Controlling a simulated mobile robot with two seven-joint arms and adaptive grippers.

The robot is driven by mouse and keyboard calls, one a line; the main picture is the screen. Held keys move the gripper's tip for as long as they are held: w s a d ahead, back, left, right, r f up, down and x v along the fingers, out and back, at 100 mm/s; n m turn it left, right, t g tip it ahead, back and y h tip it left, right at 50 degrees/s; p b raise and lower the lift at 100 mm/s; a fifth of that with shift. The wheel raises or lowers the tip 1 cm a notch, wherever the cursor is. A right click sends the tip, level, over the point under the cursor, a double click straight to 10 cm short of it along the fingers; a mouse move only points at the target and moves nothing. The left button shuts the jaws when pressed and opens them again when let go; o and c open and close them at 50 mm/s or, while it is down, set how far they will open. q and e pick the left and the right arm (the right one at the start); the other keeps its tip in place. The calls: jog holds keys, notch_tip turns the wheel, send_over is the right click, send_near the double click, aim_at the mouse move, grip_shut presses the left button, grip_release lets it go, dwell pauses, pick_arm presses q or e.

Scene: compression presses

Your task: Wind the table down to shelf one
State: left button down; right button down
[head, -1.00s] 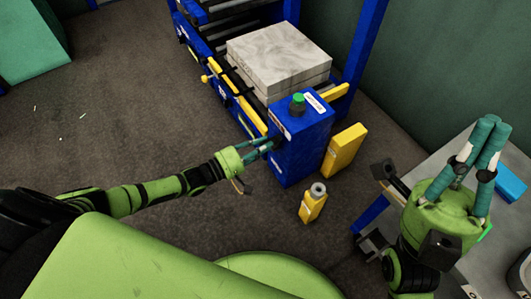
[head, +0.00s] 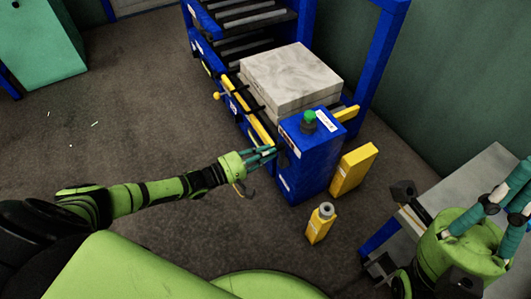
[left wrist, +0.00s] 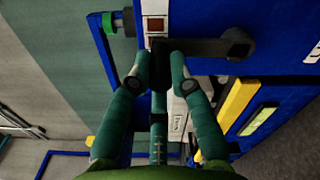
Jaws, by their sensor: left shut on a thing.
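The blue lift (head: 312,160) stands ahead of me, with a green knob (head: 309,118) on top of its box. Thick pale grey slabs (head: 290,78) lie on its table, whose own surface is mostly hidden. My left gripper (head: 274,153) reaches the box's left face. In the left wrist view, its teal fingers (left wrist: 160,75) close around the dark grip of a crank. The crank's dark arm (left wrist: 210,46) extends right to a round hub (left wrist: 237,44). My right gripper (head: 507,185) is raised at the right edge, its fingertips partly cut off and away from the lift.
A blue rack (head: 243,32) with several dark roller shelves stands behind the lift. A yellow block (head: 353,170) and a yellow bottle (head: 320,223) stand on the floor near the box. A grey side table (head: 485,170) is at the right. The floor on the left is mostly open.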

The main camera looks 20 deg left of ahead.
pick_arm(q)
jog(key=shift+w+a+r, duration=0.2)
jog(key=shift+w+r, duration=0.05)
jog(key=shift+r, duration=0.05)
jog(key=c, duration=1.1)
grip_release()
jog(key=shift+s+f, duration=0.1)
jog(key=shift+f, duration=0.05)
jog(key=shift+d, duration=0.1)
jog(key=v, duration=1.2)
